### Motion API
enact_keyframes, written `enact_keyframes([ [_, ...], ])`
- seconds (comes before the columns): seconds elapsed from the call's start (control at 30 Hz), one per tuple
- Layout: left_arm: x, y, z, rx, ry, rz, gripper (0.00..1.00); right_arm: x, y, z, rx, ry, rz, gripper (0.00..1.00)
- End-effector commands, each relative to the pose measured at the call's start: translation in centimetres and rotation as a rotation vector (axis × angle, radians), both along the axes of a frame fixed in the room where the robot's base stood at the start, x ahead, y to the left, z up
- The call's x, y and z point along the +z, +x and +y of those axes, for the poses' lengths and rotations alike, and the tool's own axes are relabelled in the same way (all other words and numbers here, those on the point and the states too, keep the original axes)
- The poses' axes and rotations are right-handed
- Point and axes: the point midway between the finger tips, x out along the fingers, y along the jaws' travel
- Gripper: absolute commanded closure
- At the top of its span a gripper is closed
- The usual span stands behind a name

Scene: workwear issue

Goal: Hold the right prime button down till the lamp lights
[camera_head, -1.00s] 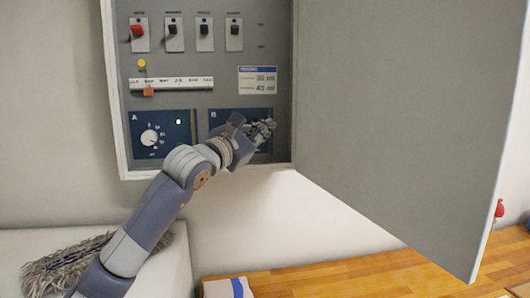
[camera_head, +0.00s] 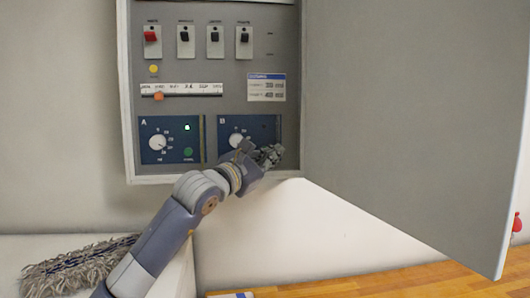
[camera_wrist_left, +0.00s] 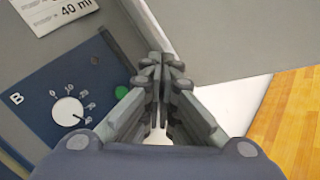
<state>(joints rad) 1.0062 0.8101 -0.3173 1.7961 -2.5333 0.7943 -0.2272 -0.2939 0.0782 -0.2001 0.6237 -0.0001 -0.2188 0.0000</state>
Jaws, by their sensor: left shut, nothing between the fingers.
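The right prime button is a green round button (camera_wrist_left: 121,92) on the blue B panel (camera_wrist_left: 45,125), seen in the left wrist view. In the head view my gripper hides it on the B panel (camera_head: 224,124). A small dark lamp (camera_wrist_left: 95,60) sits above the button and looks unlit. My left gripper (camera_head: 272,156) is shut and empty at the lower right of the B panel. In the left wrist view its fingertips (camera_wrist_left: 166,64) are to the right of the button. I cannot tell their depth from the panel. My right gripper is not in view.
The A panel (camera_head: 150,128) has its own dial, green button (camera_head: 188,152) and a bright lamp (camera_head: 187,127). Switches and a slider (camera_head: 158,96) are above. The open cabinet door (camera_head: 410,120) stands at the right. A wooden surface (camera_head: 370,279) lies below.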

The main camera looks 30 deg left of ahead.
Motion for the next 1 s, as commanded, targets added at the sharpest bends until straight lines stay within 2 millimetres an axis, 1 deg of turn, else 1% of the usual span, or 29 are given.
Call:
enact_keyframes([
  [0.03, 0.2, 0.3, 0.2, 0.001, 0.0, 0.002, 1.0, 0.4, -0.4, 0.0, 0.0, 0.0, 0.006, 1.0],
  [0.2, 0.4, 1.7, 1.4, 0.003, 0.0, 0.004, 1.0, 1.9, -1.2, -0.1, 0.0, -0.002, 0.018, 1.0],
  [0.47, 0.5, 4.7, 3.7, 0.003, -0.002, 0.004, 1.0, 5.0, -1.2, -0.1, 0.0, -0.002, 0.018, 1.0],
  [0.6, 0.2, 5.9, 4.5, 0.001, -0.002, 0.003, 1.0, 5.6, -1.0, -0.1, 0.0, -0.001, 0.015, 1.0],
  [0.7, 0.1, 6.5, 4.9, 0.0, -0.001, 0.002, 1.0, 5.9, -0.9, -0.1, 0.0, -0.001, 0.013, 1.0],
  [1.0, 0.0, 6.9, 5.2, 0.0, 0.0, 0.0, 1.0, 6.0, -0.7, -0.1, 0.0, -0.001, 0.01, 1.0],
])
